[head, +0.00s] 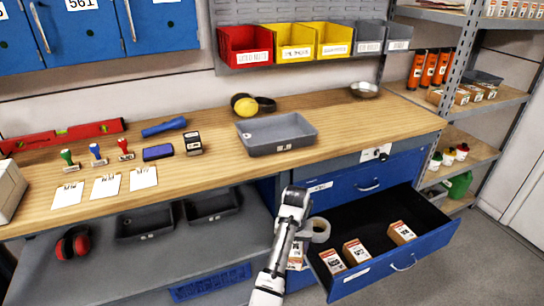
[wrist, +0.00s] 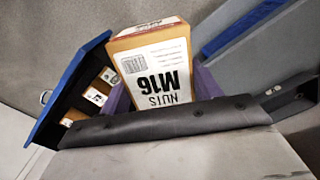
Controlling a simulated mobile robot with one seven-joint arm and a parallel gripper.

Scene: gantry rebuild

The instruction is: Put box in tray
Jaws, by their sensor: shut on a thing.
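My gripper (wrist: 163,92) is shut on a cardboard box (wrist: 152,42) with a white label reading "NUTS M16", the print upside down in the wrist view. Purple fingers show on both sides of it. In the head view, part of a box (head: 296,256) shows beside my arm, near the open drawer's left side; my arm hides the grip. A grey tray (head: 277,149) sits on the wooden bench, apart from the gripper, and looks empty.
The open blue drawer (head: 385,262) holds several small boxes, also seen in the wrist view (wrist: 97,96). Ear defenders (head: 246,105) stand behind the tray, a metal bowl (head: 365,89) to its right, stamps (head: 97,155) to its left. Dark trays (head: 145,236) sit on the lower shelf.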

